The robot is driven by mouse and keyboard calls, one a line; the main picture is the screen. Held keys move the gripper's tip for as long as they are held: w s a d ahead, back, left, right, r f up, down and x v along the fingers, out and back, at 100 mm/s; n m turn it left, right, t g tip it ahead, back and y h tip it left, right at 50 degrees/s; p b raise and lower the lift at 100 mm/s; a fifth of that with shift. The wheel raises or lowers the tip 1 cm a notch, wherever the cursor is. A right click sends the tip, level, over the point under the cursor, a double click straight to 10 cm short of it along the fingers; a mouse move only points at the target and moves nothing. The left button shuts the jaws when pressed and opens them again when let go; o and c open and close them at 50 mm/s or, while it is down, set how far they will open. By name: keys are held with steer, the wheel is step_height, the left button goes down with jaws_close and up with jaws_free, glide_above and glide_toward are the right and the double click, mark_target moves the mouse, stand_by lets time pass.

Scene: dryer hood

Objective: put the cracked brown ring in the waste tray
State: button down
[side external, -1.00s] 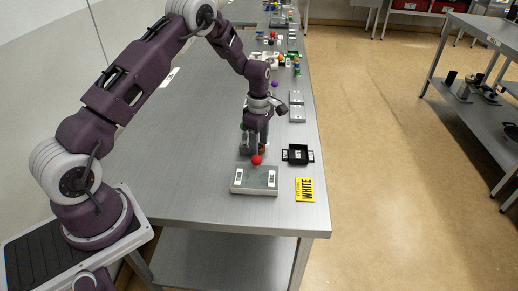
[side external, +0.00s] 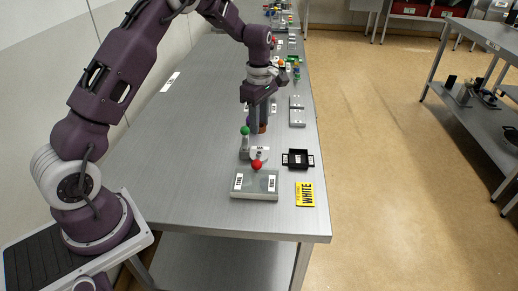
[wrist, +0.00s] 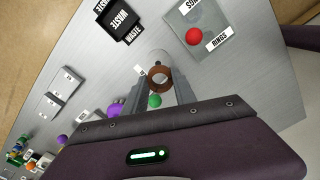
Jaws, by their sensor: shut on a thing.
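The brown ring (wrist: 159,71) is between the fingertips of my gripper (wrist: 158,80), which is shut on it. In the side external view my gripper (side external: 259,127) points down, and a bit of the brown ring (side external: 263,128) shows at its fingertips. The ring appears to be above the table; its crack cannot be made out. The black waste tray (side external: 290,165) stands on the table, nearer the camera and to the right of my gripper. It also shows at the top of the wrist view (wrist: 108,24), with WASTE labels.
A grey box with a red ball knob (side external: 257,165) stands left of the tray. A green-knobbed post (side external: 245,131) and a pale round piece (side external: 260,152) are close behind it. A yellow WHITE card (side external: 305,195) lies in front of the tray. Grey blocks (side external: 297,117) lie behind the tray.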

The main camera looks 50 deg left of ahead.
steer(key=s+d+r+m, duration=0.3)
steer(key=s+d+m, duration=0.1)
steer(key=m, duration=0.7)
steer(key=s+d+r+m, duration=0.3)
steer(key=s+d+m, duration=0.1)
steer(key=m, duration=1.5)
glide_above(298, 160)
step_height(298, 160, down, 6)
step_height(298, 160, down, 10)
steer(key=shift+w, duration=0.1)
steer(key=shift+f, duration=0.6)
steer(key=c, duration=1)
jaws_free()
step_height(298, 160, up, 14)
steer(key=shift+f, duration=0.2)
